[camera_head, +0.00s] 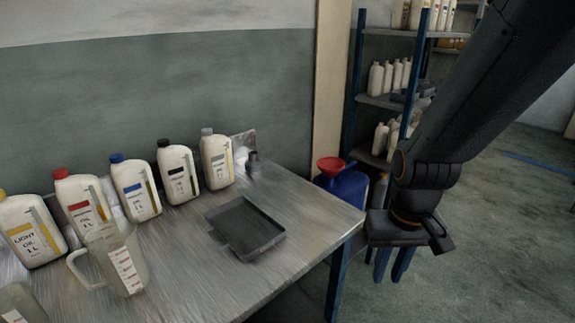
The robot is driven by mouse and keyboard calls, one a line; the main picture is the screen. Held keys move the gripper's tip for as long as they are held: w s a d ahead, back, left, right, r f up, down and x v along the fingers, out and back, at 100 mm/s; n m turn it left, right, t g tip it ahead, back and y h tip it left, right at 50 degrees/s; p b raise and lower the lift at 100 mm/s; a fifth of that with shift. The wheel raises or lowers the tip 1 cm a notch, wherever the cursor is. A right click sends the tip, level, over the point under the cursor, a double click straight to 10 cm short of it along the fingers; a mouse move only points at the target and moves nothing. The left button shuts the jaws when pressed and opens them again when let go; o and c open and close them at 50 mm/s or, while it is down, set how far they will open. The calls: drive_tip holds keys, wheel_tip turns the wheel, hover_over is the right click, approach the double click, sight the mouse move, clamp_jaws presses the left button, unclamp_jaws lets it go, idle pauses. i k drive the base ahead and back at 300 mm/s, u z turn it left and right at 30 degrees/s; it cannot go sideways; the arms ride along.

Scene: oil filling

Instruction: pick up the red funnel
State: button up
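The red funnel (331,166) sits on top of a blue canister (348,187), behind the right end of the metal table. Its wide mouth faces up; its lower part is hidden. My gripper (389,277) hangs from my dark arm at the right, lower in the picture than the funnel and to its right. Its two blue fingers point down with a gap between them and nothing visible in it. It appears apart from the funnel.
The metal table (305,217) holds several oil bottles, a clear measuring jug (122,262) and a black tray (245,228). A shelf (384,101) with white bottles stands behind the canister. Open floor (490,240) lies at right.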

sight(331, 167)
drive_tip(key=z, duration=0.45)
drive_tip(key=k, duration=1.1)
drive_tip(key=z, duration=1)
drive_tip(key=i, duration=2.25)
drive_tip(key=u, duration=0.7)
drive_tip(key=i, duration=0.95)
drive_tip(key=u, duration=1.6)
drive_tip(key=i, duration=0.75)
drive_tip(key=u, duration=0.6)
